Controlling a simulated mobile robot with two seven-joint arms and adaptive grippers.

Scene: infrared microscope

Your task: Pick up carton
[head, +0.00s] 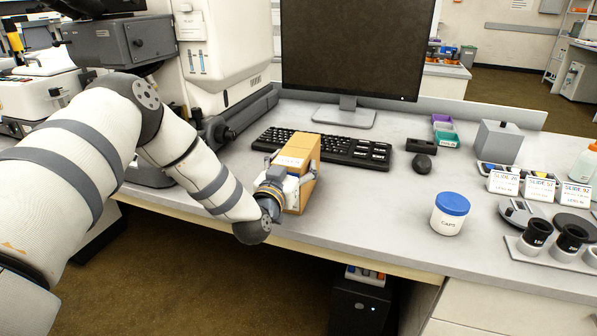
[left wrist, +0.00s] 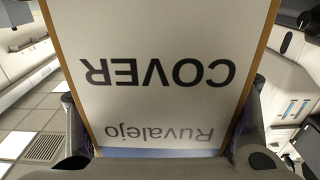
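The carton (head: 299,162) is a tan box with a white label, upright near the front edge of the bench, in front of the keyboard. My left gripper (head: 287,186) is at the carton's left side, with its fingers around the box. In the left wrist view, the carton's label (left wrist: 155,75) fills the middle and reads "COVER" and "Ruvalejo" upside down. A finger stands at each side of it, close against the carton's edges. The fingertips are partly hidden, and whether the carton is lifted is hard to tell. My right gripper is not in view.
A blue-lidded jar (head: 450,214) stands to the right, with slide signs (head: 503,183) and eyepieces (head: 535,235) beyond. The bench between carton and jar is clear.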

